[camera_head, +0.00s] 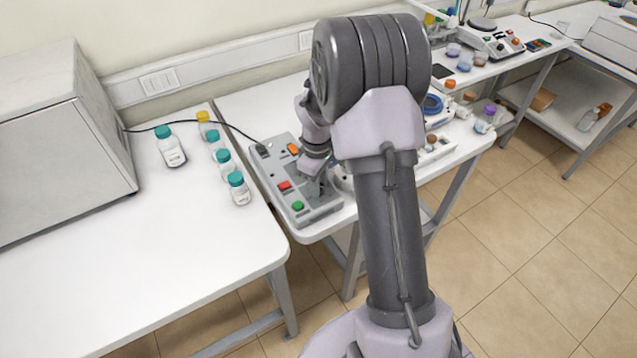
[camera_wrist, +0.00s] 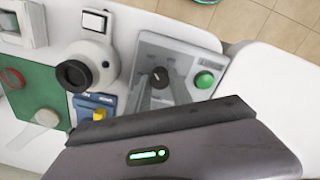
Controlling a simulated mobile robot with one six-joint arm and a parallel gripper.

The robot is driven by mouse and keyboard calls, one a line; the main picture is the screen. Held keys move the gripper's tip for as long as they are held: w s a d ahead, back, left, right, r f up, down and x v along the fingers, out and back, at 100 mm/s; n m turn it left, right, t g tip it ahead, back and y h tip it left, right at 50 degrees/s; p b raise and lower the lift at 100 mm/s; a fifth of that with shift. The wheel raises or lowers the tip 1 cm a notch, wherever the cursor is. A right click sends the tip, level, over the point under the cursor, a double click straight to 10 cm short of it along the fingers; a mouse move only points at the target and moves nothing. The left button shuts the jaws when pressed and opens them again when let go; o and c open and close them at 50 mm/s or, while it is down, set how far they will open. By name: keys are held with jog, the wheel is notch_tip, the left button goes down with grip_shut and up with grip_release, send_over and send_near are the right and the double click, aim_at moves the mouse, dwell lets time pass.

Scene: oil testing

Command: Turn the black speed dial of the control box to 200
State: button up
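The grey control box (camera_head: 268,168) sits on the bench in the head view, with red, green and orange controls on its top. It also shows in the wrist view (camera_wrist: 205,60), with a green button (camera_wrist: 204,80) on its right. The black speed dial (camera_wrist: 158,75) has a light pointer mark; I cannot read its setting. My gripper (camera_wrist: 159,88) points down at the box, with one finger on each side of the dial and gaps visible between. Contact with the dial is not clear. In the head view my gripper (camera_head: 314,186) and arm hide the dial.
White bottles with teal caps (camera_head: 237,188) stand on the left table beside the box. A large grey cabinet (camera_head: 60,150) is further left. In the wrist view, a white device with a black round opening (camera_wrist: 75,75) stands close by.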

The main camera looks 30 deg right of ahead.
grip_shut()
jog(key=shift+m, duration=0.3)
jog(key=m, duration=0.5)
jog(key=shift+m, duration=0.3)
jog(key=m+b, duration=0.1)
jog(key=m, duration=0.4)
jog(key=shift+m, duration=0.3)
jog(key=m+b, duration=0.2)
jog(key=m, duration=0.4)
jog(key=shift+w+d+g, duration=0.1)
jog(key=shift+d+g, duration=0.05)
jog(key=shift+g, duration=0.15)
jog(key=m+b, duration=0.1)
jog(key=m, duration=0.5)
